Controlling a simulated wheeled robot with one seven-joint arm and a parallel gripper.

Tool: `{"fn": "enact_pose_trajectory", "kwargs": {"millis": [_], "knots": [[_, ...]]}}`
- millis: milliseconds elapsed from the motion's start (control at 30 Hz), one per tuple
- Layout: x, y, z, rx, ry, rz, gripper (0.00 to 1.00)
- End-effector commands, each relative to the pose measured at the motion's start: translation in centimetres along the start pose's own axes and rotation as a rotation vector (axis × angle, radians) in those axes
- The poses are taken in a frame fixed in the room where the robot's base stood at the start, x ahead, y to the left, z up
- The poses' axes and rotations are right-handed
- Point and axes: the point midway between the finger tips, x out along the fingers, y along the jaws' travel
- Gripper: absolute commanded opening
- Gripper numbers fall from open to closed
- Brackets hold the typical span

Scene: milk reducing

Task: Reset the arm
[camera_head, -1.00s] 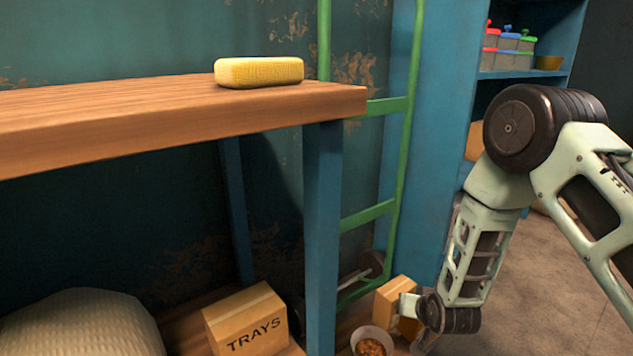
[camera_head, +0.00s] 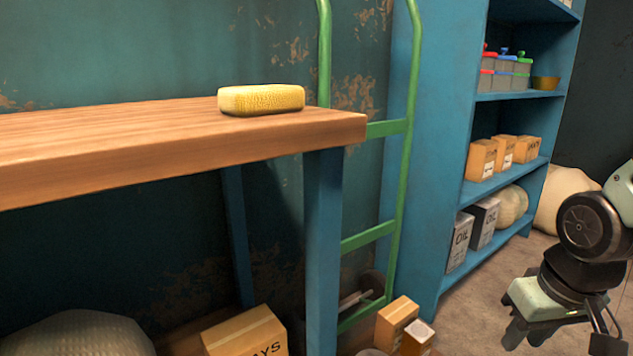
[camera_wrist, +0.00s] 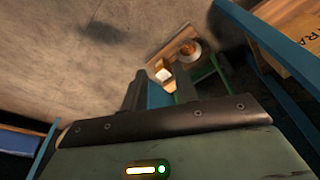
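My arm (camera_head: 585,250) is folded at the far right edge of the head view, clear of the wooden table (camera_head: 120,145). My gripper (camera_wrist: 160,72) shows in the wrist view with its two dark fingers apart. Nothing is visibly held between them. The fingers point over the floor (camera_wrist: 60,60), with a small carton (camera_wrist: 163,72) and a bowl of brown food (camera_wrist: 188,48) in the distance beyond them. In the head view I cannot make out the fingers.
A yellow sponge-like block (camera_head: 262,99) lies on the table. A green hand truck (camera_head: 400,180) leans behind the table's right end. Boxes (camera_head: 395,320) stand at the bottom. A blue shelf (camera_head: 455,130) with cartons and oil cans stands behind. Open floor lies at right.

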Motion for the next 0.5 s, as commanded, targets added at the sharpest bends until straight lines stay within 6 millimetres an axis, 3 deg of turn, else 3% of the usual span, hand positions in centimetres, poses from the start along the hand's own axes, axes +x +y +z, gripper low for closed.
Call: {"fn": "enact_pose_trajectory", "kwargs": {"millis": [33, 267, 500], "knots": [[-1.4, -2.0, 0.1, -0.054, -0.012, -0.016, 0.3], [-5.2, -9.4, 2.8, -0.279, -0.082, -0.07, 0.3], [-9.9, -15.8, 8.0, -0.539, -0.166, -0.103, 0.3]]}}
